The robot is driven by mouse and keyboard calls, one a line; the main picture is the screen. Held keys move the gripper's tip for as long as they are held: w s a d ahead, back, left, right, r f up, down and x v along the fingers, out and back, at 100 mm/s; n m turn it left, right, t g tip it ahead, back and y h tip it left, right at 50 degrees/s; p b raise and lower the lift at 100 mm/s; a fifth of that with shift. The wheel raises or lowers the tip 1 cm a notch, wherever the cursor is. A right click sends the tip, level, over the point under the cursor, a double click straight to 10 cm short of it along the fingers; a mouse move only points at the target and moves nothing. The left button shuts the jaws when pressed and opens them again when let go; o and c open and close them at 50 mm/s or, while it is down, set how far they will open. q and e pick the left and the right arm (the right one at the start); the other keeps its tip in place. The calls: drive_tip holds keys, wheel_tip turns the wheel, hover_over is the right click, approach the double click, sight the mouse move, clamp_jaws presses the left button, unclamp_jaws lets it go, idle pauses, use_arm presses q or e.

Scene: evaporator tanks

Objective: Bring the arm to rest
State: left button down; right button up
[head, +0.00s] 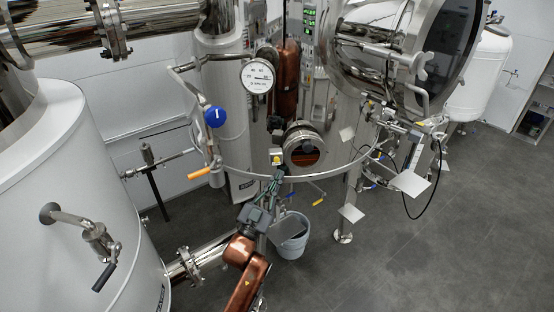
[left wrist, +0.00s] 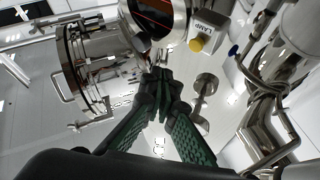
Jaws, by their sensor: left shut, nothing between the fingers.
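My left arm comes up from the bottom of the head view, with copper-coloured links and a dark wrist. My left gripper (head: 278,178) is in front of the steel tank, just below the round sight glass (head: 304,146). In the left wrist view the green-padded fingers of this gripper (left wrist: 160,80) meet at their tips, with nothing between them. The yellow-capped lamp fitting (left wrist: 197,45) and the sight glass rim show beyond the tips. I cannot tell whether the tips touch anything. My right gripper is not in view.
A pressure gauge (head: 257,76) and a blue knob (head: 215,115) are on the tank's front. An orange-handled valve (head: 199,173) hangs at the left. A grey bucket (head: 289,238) stands below. A white tank (head: 60,190) fills the left side. The floor (head: 440,260) at the right is clear.

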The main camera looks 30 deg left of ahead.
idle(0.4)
use_arm(q)
drive_tip(key=w+f+g+b, duration=0.2)
drive_tip(key=f+g, duration=0.1)
drive_tip(key=f, duration=1.3)
drive_tip(key=w+f+g+b, duration=0.2)
drive_tip(key=w+f, duration=0.1)
drive_tip(key=f, duration=1.2)
drive_tip(key=s+f+n+g+b, duration=0.1)
drive_tip(key=s+f+g+b, duration=0.3)
drive_tip(key=f, duration=1.4)
drive_tip(key=s+f+g, duration=0.3)
drive_tip(key=s+f, duration=0.4)
drive_tip(key=f, duration=1)
drive_tip(key=s+d+f+g+b, duration=0.25)
drive_tip(key=s+f+g, duration=0.25)
drive_tip(key=s+f, duration=1.6)
drive_tip(key=s+f+g+b, duration=0.2)
drive_tip(key=s+f, duration=0.6)
drive_tip(key=s, duration=0.5)
drive_tip(key=s+f+g+b, duration=0.2)
drive_tip(key=s+f, duration=0.6)
drive_tip(key=s, duration=0.6)
drive_tip(key=shift+d+f+g, duration=0.15)
drive_tip(key=shift+f+g, duration=0.15)
drive_tip(key=shift+g, duration=0.4)
